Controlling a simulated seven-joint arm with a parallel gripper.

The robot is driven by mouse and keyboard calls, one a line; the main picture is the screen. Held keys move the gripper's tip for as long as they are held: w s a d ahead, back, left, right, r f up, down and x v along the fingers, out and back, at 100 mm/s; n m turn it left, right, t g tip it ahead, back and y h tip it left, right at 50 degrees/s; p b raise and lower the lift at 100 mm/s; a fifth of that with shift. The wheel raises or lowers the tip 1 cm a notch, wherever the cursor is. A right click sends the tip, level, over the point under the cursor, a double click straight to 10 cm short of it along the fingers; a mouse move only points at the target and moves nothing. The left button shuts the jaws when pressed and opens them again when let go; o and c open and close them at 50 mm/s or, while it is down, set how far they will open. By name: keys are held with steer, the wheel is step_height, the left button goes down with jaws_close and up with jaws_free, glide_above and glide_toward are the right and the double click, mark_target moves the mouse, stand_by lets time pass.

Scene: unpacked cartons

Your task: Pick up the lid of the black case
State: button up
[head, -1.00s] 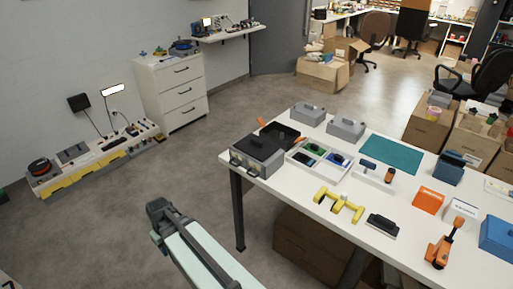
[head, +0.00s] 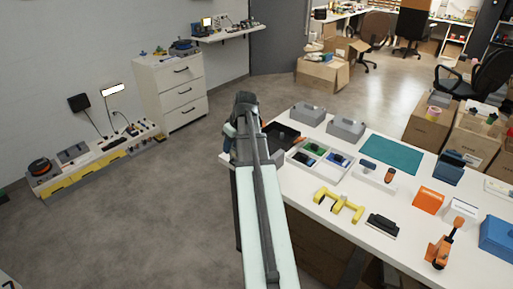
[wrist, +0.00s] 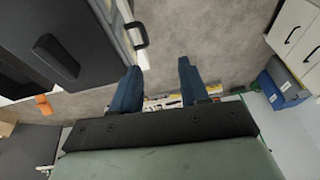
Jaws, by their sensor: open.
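The black case (wrist: 88,18) is at the upper left of the wrist view, with a dark lid and a raised bar handle (wrist: 56,58) on top. A dark loop (wrist: 137,35) sticks out at its side. In the head view my arm hides most of the case, at the table's left end. My gripper (wrist: 160,86) is open, with two blue-grey fingers and nothing between them. It is beside the case, to the right of the handle in the wrist view, and apart from the handle. The fingertips are hidden in the head view.
A black open tray (head: 287,134) shows just right of my arm on the white table (head: 300,190). Two grey boxes (head: 307,113) (head: 346,129) and a divided tray (head: 318,160) stand close by.

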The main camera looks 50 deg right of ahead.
steer(key=s+d+r, duration=0.8)
steer(key=d+r, duration=0.2)
steer(key=shift+t+h, duration=0.3)
steer(key=shift+t, duration=0.1)
steer(key=x, duration=0.7)
steer(key=shift+w+d+f, duration=0.2)
steer(key=shift+d+f, duration=0.1)
steer(key=shift+f, duration=0.05)
steer(key=shift+x, duration=2.7)
steer(key=shift+s+d, duration=0.1)
steer(key=shift+d, duration=0.05)
jaws_close()
